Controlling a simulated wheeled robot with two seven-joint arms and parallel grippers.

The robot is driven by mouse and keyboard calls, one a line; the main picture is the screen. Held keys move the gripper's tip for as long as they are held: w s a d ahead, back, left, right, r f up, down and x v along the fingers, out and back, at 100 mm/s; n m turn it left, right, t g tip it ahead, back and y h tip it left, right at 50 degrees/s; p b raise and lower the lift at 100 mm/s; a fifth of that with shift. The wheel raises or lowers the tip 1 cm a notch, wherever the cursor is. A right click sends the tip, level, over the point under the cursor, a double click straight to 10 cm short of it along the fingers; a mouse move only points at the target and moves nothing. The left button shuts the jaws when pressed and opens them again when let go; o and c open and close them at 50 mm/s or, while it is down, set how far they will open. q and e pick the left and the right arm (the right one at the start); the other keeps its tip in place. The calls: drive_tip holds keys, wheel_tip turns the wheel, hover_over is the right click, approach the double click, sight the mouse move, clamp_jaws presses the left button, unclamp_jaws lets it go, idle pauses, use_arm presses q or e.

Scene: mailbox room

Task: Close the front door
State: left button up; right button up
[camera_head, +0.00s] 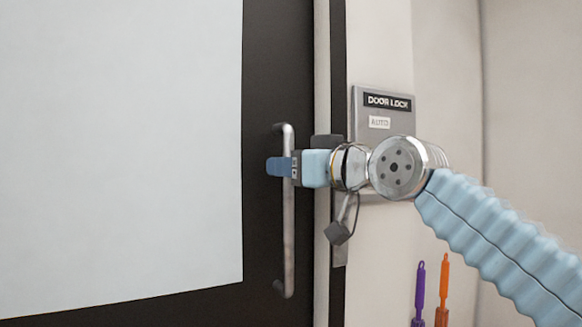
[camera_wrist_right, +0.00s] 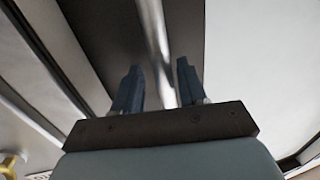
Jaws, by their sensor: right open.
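The front door has a dark frame (camera_head: 265,60) around a large pale panel (camera_head: 120,150) and fills the left of the head view. A vertical metal pull handle (camera_head: 289,235) stands on the dark frame near the door's right edge. My right gripper (camera_head: 278,167) is at the upper half of the handle, with its fingers pointing left across it. In the right wrist view my right gripper (camera_wrist_right: 158,88) is open, and the handle (camera_wrist_right: 153,35) runs between its two blue fingers. I cannot tell whether either finger touches the handle. My left gripper is in neither view.
A grey door lock plate (camera_head: 383,92) is on the wall to the right of the door. A purple tool (camera_head: 419,292) and an orange tool (camera_head: 443,290) hang low on the wall, left of my right arm. The door's edge and jamb (camera_head: 322,60) run vertically beside the gripper.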

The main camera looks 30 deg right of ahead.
drive_tip(key=b+v, duration=0.2)
drive_tip(key=v, duration=1.1)
drive_tip(key=shift+s, duration=0.3)
drive_tip(key=shift+d, duration=0.1)
